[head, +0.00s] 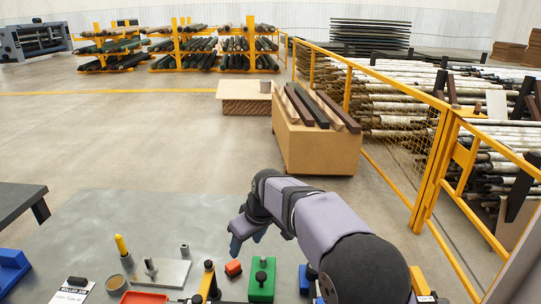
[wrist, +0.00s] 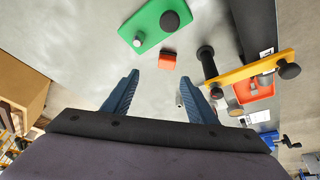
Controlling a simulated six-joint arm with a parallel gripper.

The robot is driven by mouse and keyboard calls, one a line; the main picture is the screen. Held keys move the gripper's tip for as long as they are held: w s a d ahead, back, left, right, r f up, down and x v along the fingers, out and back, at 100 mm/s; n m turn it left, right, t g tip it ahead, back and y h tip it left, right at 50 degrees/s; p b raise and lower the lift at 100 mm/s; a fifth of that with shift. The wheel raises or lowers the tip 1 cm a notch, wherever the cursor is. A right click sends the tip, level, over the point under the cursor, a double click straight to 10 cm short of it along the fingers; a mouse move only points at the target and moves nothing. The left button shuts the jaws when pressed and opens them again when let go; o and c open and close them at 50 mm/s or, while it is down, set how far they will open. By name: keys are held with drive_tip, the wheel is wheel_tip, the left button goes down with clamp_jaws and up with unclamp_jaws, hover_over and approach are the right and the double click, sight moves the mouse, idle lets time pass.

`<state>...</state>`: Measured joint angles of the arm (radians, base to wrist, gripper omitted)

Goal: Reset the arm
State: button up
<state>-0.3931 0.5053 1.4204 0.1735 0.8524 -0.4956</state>
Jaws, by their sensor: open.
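My arm reaches from the lower right of the head view over the grey metal table (head: 110,220). My gripper (head: 246,241) points down above the table, with blue fingers. In the wrist view my gripper (wrist: 158,82) has its two fingers spread apart with nothing between them. A small orange-red block (head: 233,268) lies on the table just below the gripper in the head view. It also shows in the wrist view (wrist: 167,61), beyond the fingertips and apart from them.
A yellow bar (head: 207,281) with black knobs stands near the block. A yellow fence (head: 430,165) runs along the right.

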drive_tip(key=w+d+r+n+t+h+p, duration=0.1)
drive_tip(key=w+d+r+n+t+h, duration=0.15)
drive_tip(key=d, duration=0.95)
drive_tip(key=w+d+r+n+t+h+p, duration=0.1)
drive_tip(key=w+d+n+t+h, duration=0.15)
drive_tip(key=d, duration=1.05)
drive_tip(key=s+f+m+g, duration=0.2)
drive_tip(key=s+f+m, duration=0.2)
drive_tip(key=s, duration=0.7)
drive_tip(key=s+f+m+g+y, duration=0.1)
drive_tip(key=s+f+m+g, duration=0.2)
drive_tip(key=s, duration=0.8)
drive_tip(key=s+f+m+g+y+b, duration=0.1)
drive_tip(key=s+f+m+g, duration=0.2)
drive_tip(key=s, duration=0.8)
wheel_tip(320, 180, down, 2)
drive_tip(key=m, duration=0.4)
drive_tip(key=shift+s+a, duration=0.25)
drive_tip(key=shift+s, duration=0.1)
